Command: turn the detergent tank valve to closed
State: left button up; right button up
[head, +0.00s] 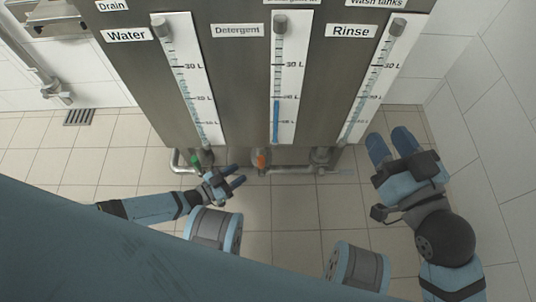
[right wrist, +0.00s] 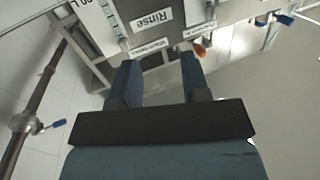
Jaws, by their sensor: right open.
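The detergent tank valve has an orange handle (head: 261,158). It hangs at the bottom of the cabinet, below the gauge labelled Detergent (head: 238,30), and the handle looks roughly upright. My left gripper (head: 235,177) is open and empty, a little left of the orange handle and apart from it. My right gripper (head: 391,145) is open and empty, right of the cabinet's lower corner. It also shows in the right wrist view (right wrist: 158,78), with the label Rinse (right wrist: 152,19) beyond its fingers. A small orange part (right wrist: 200,49) shows there by the right finger; I cannot tell which part it is.
A green handle (head: 208,156) sits on the pipe below the Water gauge (head: 179,70), close to my left gripper. A grey valve (head: 321,156) is below the Rinse gauge (head: 375,75). A floor drain (head: 79,117) lies at the left. Tiled floor before the cabinet is clear.

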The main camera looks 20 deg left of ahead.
aim_at(262, 158)
pick_arm(q)
jog(key=b+x, duration=0.3)
jog(key=x, duration=0.7)
jog(key=shift+f, duration=0.15)
jog(key=shift+w+d+b, duration=0.3)
jog(key=shift+w+d, duration=0.2)
jog(key=shift+w, duration=0.05)
pick_arm(e)
jog(key=w+n, duration=0.1)
jog(key=d+n+t, duration=0.1)
jog(key=shift+w+d+r+n+y, duration=0.1)
jog(key=shift+w+r+n+y, duration=0.1)
jog(key=shift+w+n+y, duration=0.2)
pick_arm(q)
jog(key=shift+c, duration=0.5)
pick_arm(e)
jog(key=shift+s, duration=0.1)
pick_arm(q)
grip_shut()
pick_arm(e)
jog(key=shift+r, duration=0.1)
